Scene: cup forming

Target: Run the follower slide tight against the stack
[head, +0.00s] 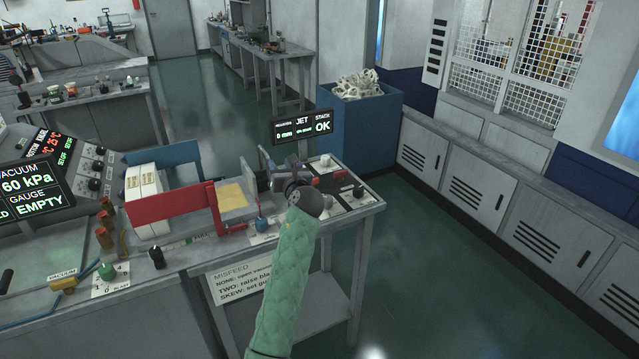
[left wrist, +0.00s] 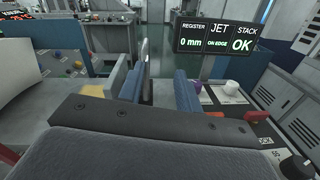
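A hopper stands on the steel bench, with a long red side plate (head: 168,207), a blue back plate (head: 178,157) and an upright red end plate (head: 214,208). White stacked blocks (head: 141,187) stand between the side plates at the left. A tan sheet (head: 232,196) lies on a grey block right of the end plate. I cannot tell for sure which part is the follower slide. My left gripper (head: 284,182) is at the bench's right part, apart from the white stack. In the left wrist view its two blue-padded fingers (left wrist: 160,88) stand apart, with a grey upright plate (left wrist: 148,62) seen between them. My right gripper is out of view.
A display (head: 302,126) behind the gripper reads 0 mm, on edge, stack OK. Knobs (head: 358,191) sit on the bench's right end. A blue bin (head: 372,125) with white scraps stands behind. The floor to the right is clear.

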